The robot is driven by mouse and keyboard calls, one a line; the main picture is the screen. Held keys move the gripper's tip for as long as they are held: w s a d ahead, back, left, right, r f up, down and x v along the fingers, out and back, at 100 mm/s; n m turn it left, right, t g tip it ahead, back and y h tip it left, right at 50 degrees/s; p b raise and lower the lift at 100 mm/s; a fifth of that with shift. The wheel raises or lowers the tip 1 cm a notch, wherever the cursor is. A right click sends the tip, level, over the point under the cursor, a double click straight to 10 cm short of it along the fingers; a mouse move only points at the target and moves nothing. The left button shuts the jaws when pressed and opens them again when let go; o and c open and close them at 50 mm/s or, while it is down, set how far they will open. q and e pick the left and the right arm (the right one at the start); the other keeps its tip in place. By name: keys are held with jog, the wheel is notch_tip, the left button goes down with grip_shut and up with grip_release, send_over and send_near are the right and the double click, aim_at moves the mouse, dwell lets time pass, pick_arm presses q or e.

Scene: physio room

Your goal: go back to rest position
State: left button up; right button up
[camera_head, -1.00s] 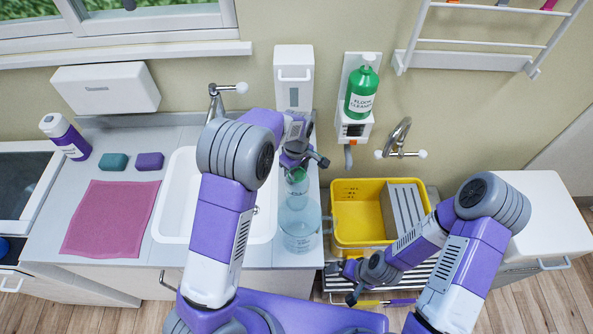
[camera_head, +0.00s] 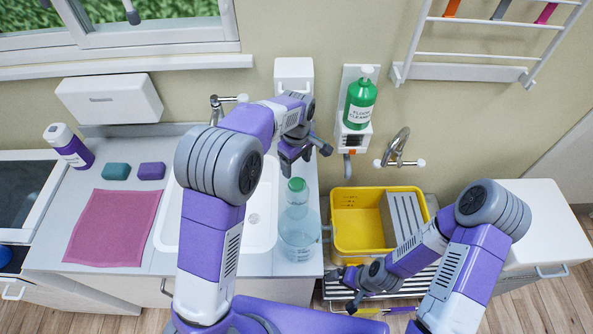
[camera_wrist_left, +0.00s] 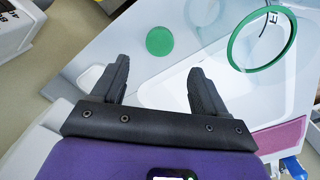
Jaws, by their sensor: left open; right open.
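My left gripper (camera_head: 305,160) is open and empty, above and behind the clear bottle (camera_head: 299,228) with a green cap. The bottle stands upright on the counter, right of the white sink. In the left wrist view the open fingers (camera_wrist_left: 158,70) have nothing between them, and a round green cap (camera_wrist_left: 159,41) shows beyond them. My right gripper (camera_head: 343,291) is open and low, in front of the yellow bucket (camera_head: 352,245), with nothing seen in it.
A pink cloth (camera_head: 112,228), teal sponge (camera_head: 116,171), purple sponge (camera_head: 151,171) and white-purple bottle (camera_head: 70,147) lie or stand at left. A green floor cleaner (camera_head: 361,103) and a tap (camera_head: 396,150) are on the back wall. A white cabinet (camera_head: 543,220) stands at right.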

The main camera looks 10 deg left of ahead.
pick_arm(q)
notch_tip(320, 180, up, 2)
jog(key=shift+r, duration=0.2)
notch_tip(320, 180, down, 12)
jog(key=shift+f+b, duration=0.2)
jog(key=shift+b, duration=0.65)
notch_tip(320, 180, up, 3)
jog(key=shift+r+p, duration=0.2)
jog(key=shift+p, duration=0.1)
jog(key=shift+r, duration=0.4)
